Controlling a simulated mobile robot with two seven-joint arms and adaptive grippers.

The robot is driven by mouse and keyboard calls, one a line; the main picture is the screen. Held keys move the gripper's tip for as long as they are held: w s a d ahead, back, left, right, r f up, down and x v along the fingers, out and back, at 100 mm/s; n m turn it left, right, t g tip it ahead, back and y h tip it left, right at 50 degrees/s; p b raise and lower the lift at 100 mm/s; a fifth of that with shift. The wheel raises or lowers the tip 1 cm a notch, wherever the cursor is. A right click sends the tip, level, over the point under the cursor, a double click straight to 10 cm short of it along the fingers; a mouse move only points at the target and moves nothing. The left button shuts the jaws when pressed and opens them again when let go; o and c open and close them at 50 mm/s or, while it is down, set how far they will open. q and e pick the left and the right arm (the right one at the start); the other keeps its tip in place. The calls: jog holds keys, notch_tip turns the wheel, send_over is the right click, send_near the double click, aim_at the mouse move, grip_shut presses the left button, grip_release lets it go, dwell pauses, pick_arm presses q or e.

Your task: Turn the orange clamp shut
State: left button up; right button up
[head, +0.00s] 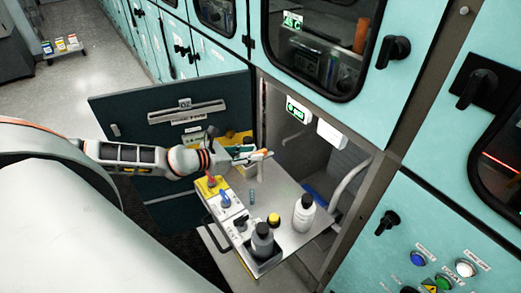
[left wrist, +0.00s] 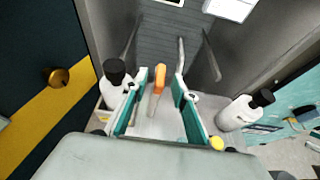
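The orange clamp (left wrist: 159,77) shows in the left wrist view as a small upright handle on a pale stem, beyond and between the two teal fingers. In the head view, a bit of orange (head: 261,153) shows at the tip of my left gripper (head: 252,155), above a pale post on the tray. My left gripper (left wrist: 160,80) is open, with visible space between each finger and the clamp. I cannot tell whether the fingertips reach level with it. The clamp's lower part is partly hidden in the head view. My right gripper is not in view.
An open dark door (head: 125,125) stands behind my left arm. Cabinet walls enclose the tray's back.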

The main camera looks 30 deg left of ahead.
aim_at(259, 152)
pick_arm(q)
jog(key=x, duration=0.2)
jog(key=shift+w+d, duration=0.15)
jog(key=shift+w, duration=0.1)
jog(key=shift+w+d+f+p, duration=0.25)
jog(key=shift+w+f+p, duration=0.1)
jog(key=shift+w, duration=0.2)
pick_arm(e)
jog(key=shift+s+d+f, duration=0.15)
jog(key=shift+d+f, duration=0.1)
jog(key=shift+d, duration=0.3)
pick_arm(q)
grip_shut()
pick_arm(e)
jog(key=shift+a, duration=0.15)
